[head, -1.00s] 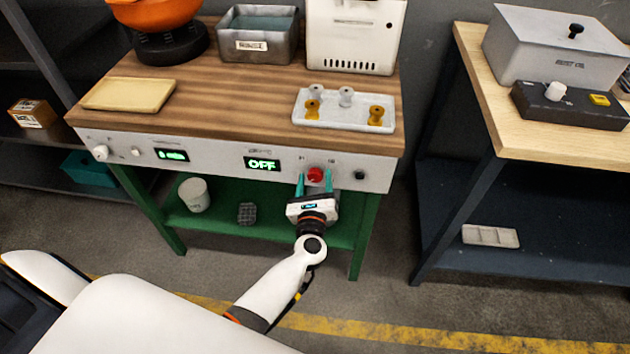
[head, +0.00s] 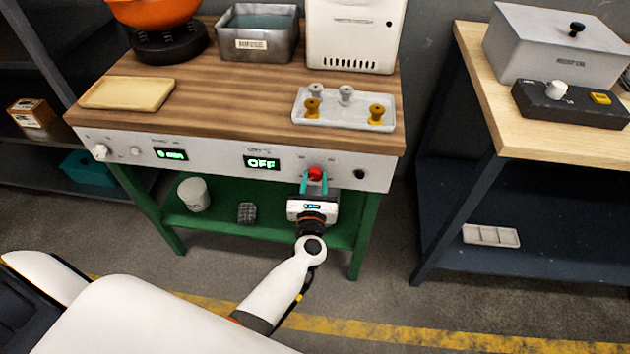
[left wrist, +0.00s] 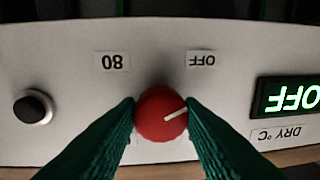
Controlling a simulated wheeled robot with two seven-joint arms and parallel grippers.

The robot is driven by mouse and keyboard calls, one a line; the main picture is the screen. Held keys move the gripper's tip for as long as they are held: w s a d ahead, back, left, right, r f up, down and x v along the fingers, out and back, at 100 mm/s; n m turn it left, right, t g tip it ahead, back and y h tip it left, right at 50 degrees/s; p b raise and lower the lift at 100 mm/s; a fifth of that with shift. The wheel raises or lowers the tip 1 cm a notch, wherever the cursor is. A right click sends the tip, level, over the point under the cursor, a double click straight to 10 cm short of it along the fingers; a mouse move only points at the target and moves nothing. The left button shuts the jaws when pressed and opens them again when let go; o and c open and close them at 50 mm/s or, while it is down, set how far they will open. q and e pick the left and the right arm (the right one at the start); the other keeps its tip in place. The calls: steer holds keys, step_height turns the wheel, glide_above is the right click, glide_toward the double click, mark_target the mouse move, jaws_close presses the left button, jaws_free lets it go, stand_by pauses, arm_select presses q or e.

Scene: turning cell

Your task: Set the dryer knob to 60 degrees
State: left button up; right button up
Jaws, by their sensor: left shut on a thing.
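The red dryer knob (head: 316,173) is on the white front panel (head: 215,158) of the wooden-topped bench. In the left wrist view, which shows the panel upside down, the knob (left wrist: 160,115) has a white pointer line aimed right and slightly up, below the OFF label (left wrist: 202,59). The 80 label (left wrist: 112,62) is on the other side. The dryer display (head: 262,163) reads OFF in green. My left gripper (head: 314,182) is shut on the knob, one teal finger on each side. My right gripper is not in view.
A black button (head: 360,174) is beside the knob on the panel. A second display (head: 171,154) and a white knob (head: 100,152) are at its left end. A tray with several small pegs (head: 343,121) stands on the benchtop above. The floor in front is clear.

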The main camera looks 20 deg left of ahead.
arm_select(q)
steer(key=m, duration=0.3)
steer(key=shift+f+m, duration=0.1)
steer(key=shift+m, duration=0.3)
steer(key=m, duration=0.3)
steer(key=shift+m, duration=0.4)
steer(key=m+p, duration=0.1)
steer(key=m, duration=0.3)
steer(key=shift+a+t+h, duration=0.1)
steer(key=shift+t+h, duration=0.3)
steer(key=m+p, duration=0.1)
steer(key=m, duration=0.3)
steer(key=shift+m+h+p, duration=0.3)
steer(key=shift+m+p, duration=0.05)
steer(key=shift+m, duration=0.05)
steer(key=m+p, duration=0.1)
steer(key=m, duration=0.4)
steer(key=shift+p, duration=0.4)
steer(key=m+p, duration=0.2)
steer(key=m, duration=0.2)
steer(key=shift+m+h, duration=0.3)
steer(key=shift+m, duration=0.1)
steer(key=m+p, duration=0.1)
steer(key=m, duration=0.3)
steer(key=shift+s+p, duration=0.1)
steer(key=shift+p, duration=0.3)
steer(key=shift+m+p, duration=0.45)
steer(key=shift+m, duration=1.25)
